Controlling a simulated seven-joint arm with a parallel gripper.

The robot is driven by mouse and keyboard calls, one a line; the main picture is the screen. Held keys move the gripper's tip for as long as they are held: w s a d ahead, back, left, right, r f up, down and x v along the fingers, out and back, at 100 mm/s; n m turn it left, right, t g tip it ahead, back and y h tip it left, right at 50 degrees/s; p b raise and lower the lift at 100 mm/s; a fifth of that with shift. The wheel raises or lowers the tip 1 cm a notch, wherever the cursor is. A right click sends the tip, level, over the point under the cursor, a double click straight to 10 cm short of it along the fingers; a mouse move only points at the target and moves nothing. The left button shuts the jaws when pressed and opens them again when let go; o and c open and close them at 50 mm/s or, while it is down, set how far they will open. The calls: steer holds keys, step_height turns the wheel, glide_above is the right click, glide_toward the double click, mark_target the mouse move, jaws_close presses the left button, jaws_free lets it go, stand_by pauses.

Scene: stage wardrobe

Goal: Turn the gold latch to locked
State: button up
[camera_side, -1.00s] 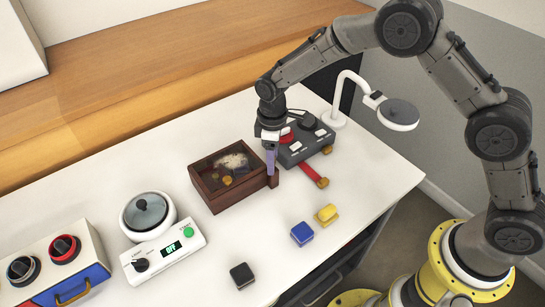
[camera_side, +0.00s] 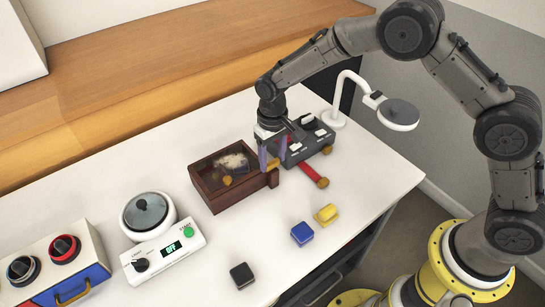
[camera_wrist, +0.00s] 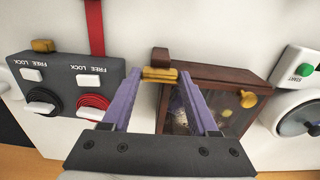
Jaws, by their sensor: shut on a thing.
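The gold latch (camera_wrist: 160,75) is a short bar at the corner of a dark brown box (camera_wrist: 222,72), close to a small brown post (camera_wrist: 161,55). My gripper (camera_wrist: 160,82) is shut on the latch, with a purple finger at each end of it. In the side view the latch (camera_side: 273,164) shows between the fingers of my gripper (camera_side: 273,165), beside the box (camera_side: 215,200). I see no lock mark by the latch. The box has a clear lid and a gold knob (camera_side: 227,181).
A dark panel (camera_wrist: 65,100) with FREE and LOCK labels stands close beside my gripper. A red strap (camera_side: 307,172) lies near it. A lamp (camera_side: 399,113), a blue block (camera_side: 302,233), a yellow block (camera_side: 326,214) and a black block (camera_side: 242,275) stand apart. The front table is mostly clear.

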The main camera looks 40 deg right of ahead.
mark_target(273, 161)
steer(key=shift+r+m, duration=0.1)
steer(key=shift+m, duration=0.2)
steer(key=o, duration=1.4)
step_height(273, 161, up, 14)
steer(key=shift+f, duration=0.15)
